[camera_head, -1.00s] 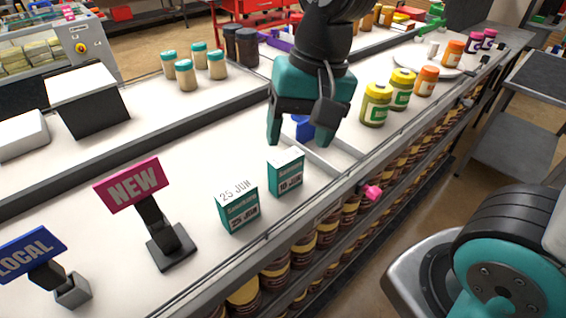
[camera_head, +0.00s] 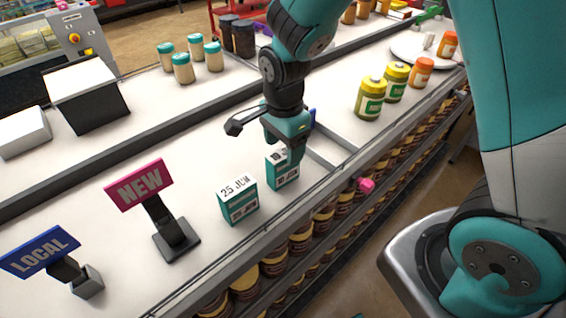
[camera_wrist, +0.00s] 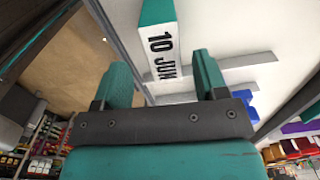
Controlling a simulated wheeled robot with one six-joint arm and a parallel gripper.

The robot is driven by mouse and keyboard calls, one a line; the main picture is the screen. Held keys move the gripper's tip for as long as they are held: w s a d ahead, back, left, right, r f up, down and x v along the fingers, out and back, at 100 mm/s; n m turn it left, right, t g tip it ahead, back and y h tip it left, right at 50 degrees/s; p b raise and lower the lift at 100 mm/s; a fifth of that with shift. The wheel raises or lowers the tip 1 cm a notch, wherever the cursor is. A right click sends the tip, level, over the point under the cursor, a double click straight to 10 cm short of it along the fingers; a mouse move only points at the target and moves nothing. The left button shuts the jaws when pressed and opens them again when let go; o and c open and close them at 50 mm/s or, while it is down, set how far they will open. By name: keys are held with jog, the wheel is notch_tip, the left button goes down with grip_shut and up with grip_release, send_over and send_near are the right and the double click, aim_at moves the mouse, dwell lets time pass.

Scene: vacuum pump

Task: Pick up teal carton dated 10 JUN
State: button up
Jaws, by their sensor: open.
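The teal and white carton dated 10 JUN (camera_head: 283,178) stands upright on the white shelf top near its front edge. My gripper (camera_head: 284,150) is at this carton in the head view and hides part of its top. In the wrist view the 10 JUN carton (camera_wrist: 159,42) shows its white dated face and teal end, just beyond my open gripper (camera_wrist: 161,78) and in line with the gap between the fingers. The fingers are empty; I cannot tell whether they touch it. A similar carton dated 25 JUN (camera_head: 238,203) stands to the left.
A pink NEW sign (camera_head: 141,184) and a blue LOCAL sign (camera_head: 40,252) stand at the left. Yellow-lidded jars (camera_head: 370,98) stand to the right. A low divider (camera_head: 328,152) and a partly hidden blue item (camera_wrist: 243,99) are close to the gripper.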

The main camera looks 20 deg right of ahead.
aim_at(283, 164)
jog(key=shift+w+f+p, duration=0.2)
jog(key=shift+f+p, duration=0.9)
jog(key=shift+f, duration=2.15)
jog(key=c, duration=1)
